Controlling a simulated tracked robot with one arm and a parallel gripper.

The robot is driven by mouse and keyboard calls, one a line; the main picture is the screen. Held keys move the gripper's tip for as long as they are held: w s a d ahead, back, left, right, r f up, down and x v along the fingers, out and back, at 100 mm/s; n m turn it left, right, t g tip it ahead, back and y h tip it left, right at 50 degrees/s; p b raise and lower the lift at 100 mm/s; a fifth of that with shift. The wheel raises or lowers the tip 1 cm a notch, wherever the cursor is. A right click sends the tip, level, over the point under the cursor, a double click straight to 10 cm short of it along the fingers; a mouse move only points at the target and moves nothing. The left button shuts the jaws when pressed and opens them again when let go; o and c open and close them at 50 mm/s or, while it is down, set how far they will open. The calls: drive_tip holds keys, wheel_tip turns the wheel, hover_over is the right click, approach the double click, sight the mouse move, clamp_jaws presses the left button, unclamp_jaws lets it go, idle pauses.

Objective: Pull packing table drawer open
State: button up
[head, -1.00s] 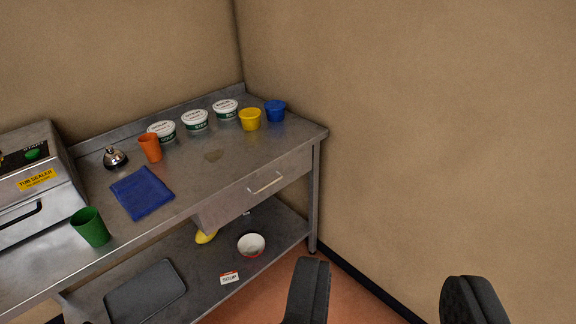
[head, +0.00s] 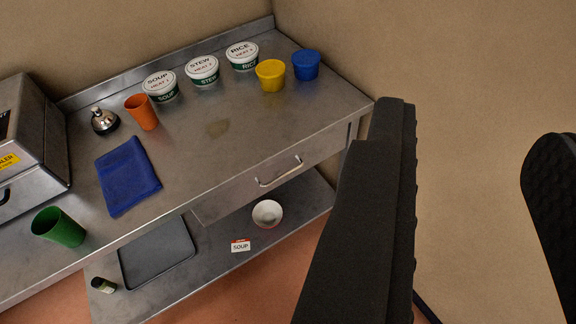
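The packing table (head: 225,130) is a steel bench in the left and middle of the head view. Its drawer (head: 240,193) is under the top at the right end and looks shut, its front about flush with the table edge. A thin metal bar handle (head: 280,173) sits on the drawer front. My gripper (head: 465,150) is open and empty, its two dark fingers wide apart at the right. The left finger stands to the right of the handle in the picture, apart from it, and covers the table's right front leg.
On the top stand lidded tubs (head: 202,70), yellow (head: 271,76) and blue (head: 306,66) cups, orange (head: 142,112) and green (head: 58,228) cups, a bell (head: 104,120), a blue cloth (head: 128,176) and a sealer (head: 35,150). The lower shelf holds a bowl (head: 267,213) and tray (head: 157,250). A wall is right.

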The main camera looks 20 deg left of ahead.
drive_tip(key=w+a+f+n+t+b, duration=0.1)
drive_tip(key=w+a+f+n, duration=0.15)
drive_tip(key=w+f, duration=0.5)
drive_tip(key=w+a+f+n, duration=0.1)
drive_tip(key=w+f+n, duration=0.3)
drive_tip(key=w+f, duration=0.35)
drive_tip(key=w+a+f+n+t+b, duration=0.1)
drive_tip(key=w+a+f+n, duration=0.1)
drive_tip(key=w+f+n, duration=0.4)
drive_tip(key=w+a+f+n+g+y+b, duration=0.1)
drive_tip(key=a+f+n+y, duration=0.25)
drive_tip(key=f, duration=0.85)
drive_tip(key=w+a+f+n+g+y+b, duration=0.15)
drive_tip(key=a+f+n, duration=0.3)
drive_tip(key=f, duration=0.75)
drive_tip(key=a+f+n+g+y, duration=0.1)
drive_tip(key=a+f+n+y, duration=0.25)
drive_tip(key=f, duration=0.85)
drive_tip(key=f+b+x, duration=0.1)
drive_tip(key=b+x, duration=0.1)
drive_tip(key=x, duration=1.1)
drive_tip(key=shift+w+d+n+h, duration=0.2)
drive_tip(key=shift+d+n+h, duration=0.15)
drive_tip(key=shift+h, duration=0.1)
